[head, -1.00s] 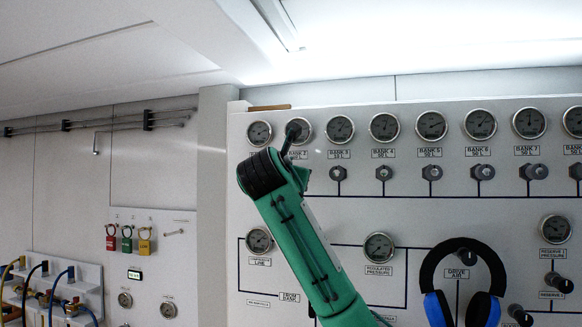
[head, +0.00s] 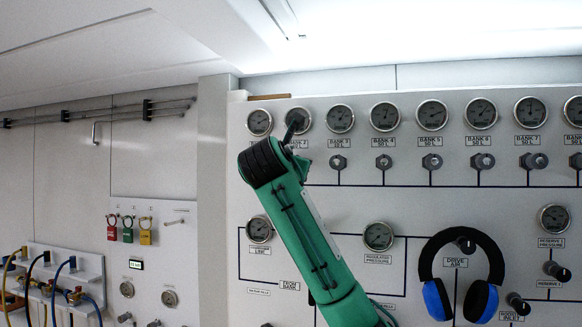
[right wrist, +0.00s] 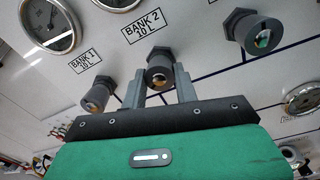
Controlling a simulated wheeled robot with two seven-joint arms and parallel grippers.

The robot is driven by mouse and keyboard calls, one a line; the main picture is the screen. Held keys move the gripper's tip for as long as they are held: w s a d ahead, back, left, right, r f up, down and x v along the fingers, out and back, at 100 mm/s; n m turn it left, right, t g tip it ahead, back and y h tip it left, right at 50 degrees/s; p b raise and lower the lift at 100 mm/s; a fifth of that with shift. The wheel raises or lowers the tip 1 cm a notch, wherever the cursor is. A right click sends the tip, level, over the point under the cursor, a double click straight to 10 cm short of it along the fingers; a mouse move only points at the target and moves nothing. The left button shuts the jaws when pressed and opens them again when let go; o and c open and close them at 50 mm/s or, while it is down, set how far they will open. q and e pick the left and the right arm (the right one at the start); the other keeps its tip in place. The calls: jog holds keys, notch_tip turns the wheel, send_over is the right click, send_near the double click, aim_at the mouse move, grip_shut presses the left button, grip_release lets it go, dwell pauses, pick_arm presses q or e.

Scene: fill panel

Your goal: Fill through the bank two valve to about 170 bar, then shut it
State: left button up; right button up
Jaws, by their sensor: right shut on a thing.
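The bank two valve (right wrist: 160,68) is a dark knob on the pale panel, below the BANK 2 label (right wrist: 147,31) in the right wrist view. My right gripper (right wrist: 160,86) is shut on this knob, one finger on each side. In the head view my green right arm (head: 305,230) reaches up to the panel, and its wrist hides the valve. The bank two gauge (head: 301,114) shows above the wrist, partly covered by a dark gripper part; its reading is too small to tell. My left gripper is in neither view.
The bank 1 valve (right wrist: 97,94) and bank 3 valve (right wrist: 256,33) flank the held knob. More gauges and knobs run right along the panel. Blue-and-black headphones (head: 462,275) hang at lower right. Coloured padlocks (head: 128,232) and hoses (head: 50,278) are at left.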

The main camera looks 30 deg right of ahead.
jog(key=shift+w+m+g+h+b, duration=0.2)
jog(key=shift+m+b, duration=2.35)
jog(key=shift+m, duration=3.45)
jog(key=shift+s+m+g+h+b, duration=0.1)
jog(key=shift+m+h+b, duration=0.2)
jog(key=shift+m+b, duration=4)
jog(key=m+p, duration=0.3)
jog(key=m, duration=0.1)
jog(key=o, duration=1)
jog(key=shift+r, duration=0.15)
jog(key=shift+a, duration=0.1)
jog(key=shift+b+v, duration=2.85)
jog(key=shift+v, duration=4.05)
